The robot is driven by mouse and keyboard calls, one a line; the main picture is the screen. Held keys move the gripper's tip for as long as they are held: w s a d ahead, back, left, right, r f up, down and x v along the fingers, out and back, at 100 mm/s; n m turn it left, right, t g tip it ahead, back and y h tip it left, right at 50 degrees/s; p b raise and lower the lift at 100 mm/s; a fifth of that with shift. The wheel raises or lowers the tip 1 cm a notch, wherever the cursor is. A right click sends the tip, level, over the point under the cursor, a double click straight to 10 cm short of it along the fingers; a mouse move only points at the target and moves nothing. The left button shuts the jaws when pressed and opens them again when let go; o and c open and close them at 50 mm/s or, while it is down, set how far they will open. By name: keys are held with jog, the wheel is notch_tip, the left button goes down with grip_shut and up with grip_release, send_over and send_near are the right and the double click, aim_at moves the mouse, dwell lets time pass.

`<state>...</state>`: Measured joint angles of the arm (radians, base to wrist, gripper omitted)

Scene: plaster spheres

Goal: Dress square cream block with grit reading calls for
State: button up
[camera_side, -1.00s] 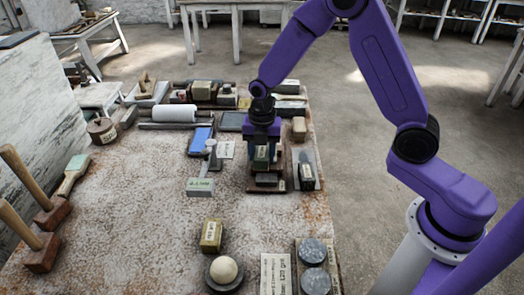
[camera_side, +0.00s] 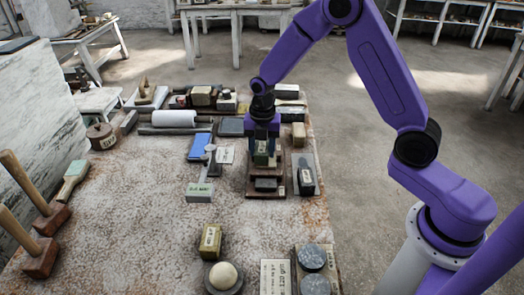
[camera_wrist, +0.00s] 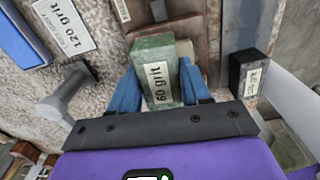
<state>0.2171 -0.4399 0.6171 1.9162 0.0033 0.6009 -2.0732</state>
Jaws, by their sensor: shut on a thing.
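My gripper (camera_side: 262,150) is shut on a green block (camera_wrist: 152,55) labelled "60 grit". The wrist view shows a blue finger on each side of it. In the side view the block is over a brown wooden rack (camera_side: 268,192) at the table's right; I cannot tell if it is clear of the rack. A grey gauge (camera_side: 199,192) with a green display stands left of the rack; its reading is too small to be sure of. A cream ball (camera_side: 223,275) rests on a dark round base at the front. An olive-yellow labelled block (camera_side: 210,238) sits behind it.
A dark labelled block (camera_side: 306,178) lies on a grey plate right of the rack. Two grey discs (camera_side: 313,260) are at the front right. A blue pad (camera_side: 200,146) lies left of the rack. Mallets (camera_side: 40,255) stand at the left. The table's middle-left is clear.

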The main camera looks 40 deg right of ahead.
jog(key=shift+s+a, duration=1.5)
jog(key=shift+a, duration=0.05)
jog(key=shift+w+r, duration=0.1)
jog(key=shift+w+d+r, duration=0.7)
jog(key=shift+d, duration=0.15)
jog(key=shift+r, duration=1.25)
